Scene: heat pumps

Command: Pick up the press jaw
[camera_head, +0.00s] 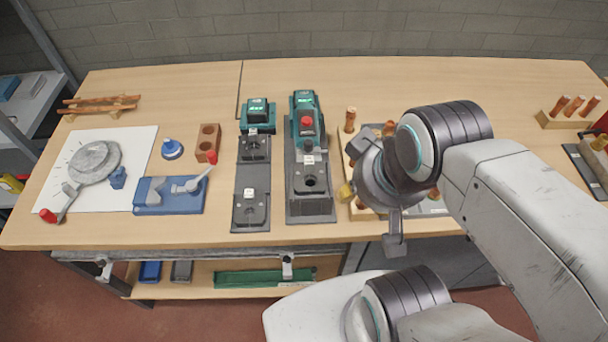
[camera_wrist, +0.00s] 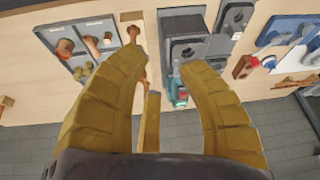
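No part is clearly marked as the press jaw. A dark block with a round hole (camera_head: 311,182) sits on the right-hand grey fixture (camera_head: 310,210), below a teal tool with a red button (camera_head: 306,118). A similar dark block (camera_head: 249,209) lies on the narrower fixture to its left. In the wrist view the dark block and fixture (camera_wrist: 188,48) show beyond my fingers.
A wooden bench (camera_head: 190,85) carries everything. To the left are a blue clamp fixture (camera_head: 170,196), a brick-coloured block (camera_head: 208,142) and a white sheet (camera_head: 75,205) with a round grey part. A tray with copper fittings (camera_wrist: 85,45) lies beside the fixture.

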